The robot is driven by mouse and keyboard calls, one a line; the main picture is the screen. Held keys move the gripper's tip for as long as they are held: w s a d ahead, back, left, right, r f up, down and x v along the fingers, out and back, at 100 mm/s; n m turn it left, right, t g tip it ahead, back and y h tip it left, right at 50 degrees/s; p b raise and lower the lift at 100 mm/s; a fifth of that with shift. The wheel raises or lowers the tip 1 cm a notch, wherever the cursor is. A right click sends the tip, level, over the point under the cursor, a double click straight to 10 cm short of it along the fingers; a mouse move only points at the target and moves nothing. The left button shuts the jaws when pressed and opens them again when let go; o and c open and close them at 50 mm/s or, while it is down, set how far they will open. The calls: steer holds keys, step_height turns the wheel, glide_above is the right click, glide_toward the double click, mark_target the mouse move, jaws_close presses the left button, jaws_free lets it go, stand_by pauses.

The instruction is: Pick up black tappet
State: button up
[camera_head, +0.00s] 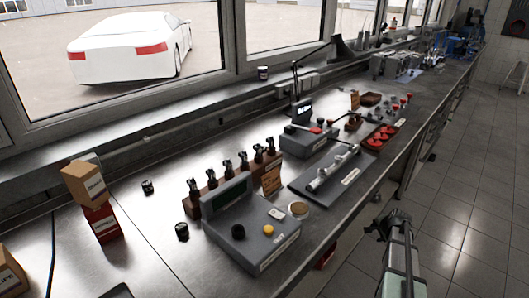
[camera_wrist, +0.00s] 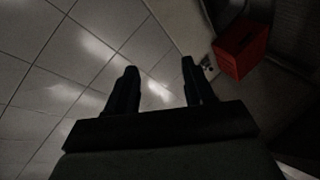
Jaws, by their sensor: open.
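Small black cylindrical pieces stand on the bench in the head view: one (camera_head: 182,231) left of the grey display unit (camera_head: 262,243), another (camera_head: 148,187) farther back. A third dark round piece (camera_head: 238,231) sits on top of the unit. I cannot tell for sure which is the black tappet. My gripper (camera_head: 393,222) is at the lower right, off the bench's front edge and over the floor, well apart from these pieces. The wrist view shows its two fingers (camera_wrist: 160,77) spread and empty, with floor tiles beyond.
Dark injector-like parts stand in a brown rack (camera_head: 230,185) behind the unit. A grey plate (camera_head: 325,178) holds a metal shaft. A red tray (camera_head: 378,141) holds red parts. Boxes (camera_head: 83,184) stack at left. A red box (camera_wrist: 240,48) shows in the wrist view.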

steer(key=w+d+r+m+t+h, duration=0.25)
steer(key=w+d+r, duration=0.25)
steer(key=d+r, duration=0.6)
steer(key=w+d+r+m+t+h, duration=0.1)
steer(key=w+d+r+m+t, duration=0.15)
steer(key=w+d+r, duration=0.85)
steer(key=w+a+r, duration=0.4)
steer(key=a+r, duration=0.1)
steer(key=r, duration=0.3)
steer(key=w+a+r+m, duration=0.1)
steer(key=w+a+r, duration=0.2)
steer(key=a+r, duration=0.35)
steer(key=w+a+r, duration=0.4)
steer(key=r, duration=0.6)
steer(key=w+a+r, duration=0.2)
steer(key=w+a, duration=0.1)
steer(key=a, duration=0.5)
steer(key=n+g+y, duration=0.4)
steer(key=n+g, duration=0.3)
steer(key=g, duration=0.4)
glide_above(264, 148)
step_height(264, 148, down, 8)
steer(key=f, duration=0.7)
steer(key=shift+d+f, duration=0.2)
steer(key=shift+f, duration=0.1)
steer(key=shift+w+a+f, duration=0.1)
steer(key=shift+f, duration=1.25)
steer(key=shift+a+f, duration=0.1)
steer(key=shift+f, duration=1.25)
steer(key=c, duration=0.8)
